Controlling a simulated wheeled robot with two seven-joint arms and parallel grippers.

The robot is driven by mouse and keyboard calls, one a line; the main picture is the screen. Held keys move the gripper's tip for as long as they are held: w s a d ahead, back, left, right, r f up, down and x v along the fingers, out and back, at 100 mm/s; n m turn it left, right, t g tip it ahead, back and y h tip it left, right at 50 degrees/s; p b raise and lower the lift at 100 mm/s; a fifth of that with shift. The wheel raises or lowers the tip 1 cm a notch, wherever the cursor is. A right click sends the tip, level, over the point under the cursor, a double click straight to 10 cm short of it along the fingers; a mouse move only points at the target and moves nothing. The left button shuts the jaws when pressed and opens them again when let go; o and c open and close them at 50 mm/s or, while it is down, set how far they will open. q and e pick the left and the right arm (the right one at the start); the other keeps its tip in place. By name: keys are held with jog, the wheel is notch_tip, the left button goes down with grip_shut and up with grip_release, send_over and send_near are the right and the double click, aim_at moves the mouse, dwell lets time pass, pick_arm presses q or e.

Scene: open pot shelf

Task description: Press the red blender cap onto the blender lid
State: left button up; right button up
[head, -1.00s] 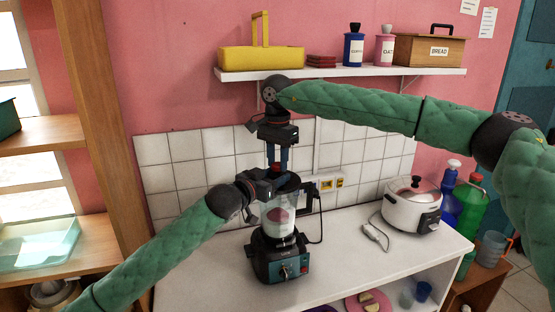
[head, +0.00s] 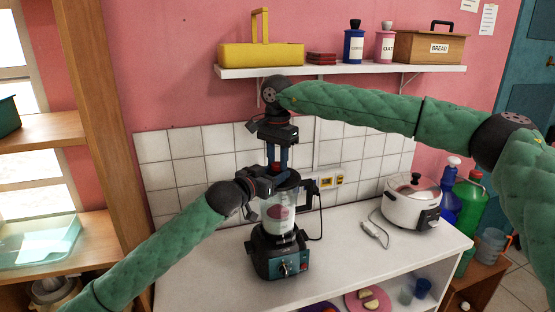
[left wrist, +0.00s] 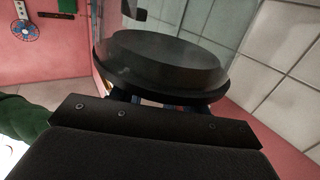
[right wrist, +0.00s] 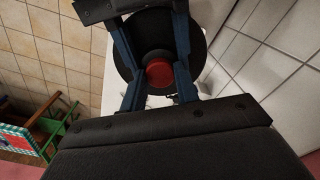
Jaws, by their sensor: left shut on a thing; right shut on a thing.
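The blender (head: 281,252) stands on the white counter with a clear jar (head: 279,213). Its black lid (left wrist: 165,62) shows large in the left wrist view. My right gripper (right wrist: 157,80) points down from above and is shut on the red cap (right wrist: 159,73). The cap also shows in the head view (head: 274,167), between the fingertips and over the lid's centre. I cannot tell whether it is fully seated.
A white cooker (head: 410,204) stands right of the blender on the counter (head: 345,245). A wall shelf (head: 340,71) above carries a yellow basket, canisters and a bread box. The tiled wall is close behind the blender. The counter between blender and cooker is mostly clear.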

jog(key=shift+f, duration=0.5)
jog(key=shift+s+r, duration=0.1)
jog(key=shift+r, duration=0.3)
jog(key=shift+r, duration=0.55)
dwell(0.5)
jog(key=shift+f, duration=1.15)
dwell(0.7)
jog(key=shift+r, duration=0.45)
jog(key=shift+r, duration=0.7)
dwell(0.6)
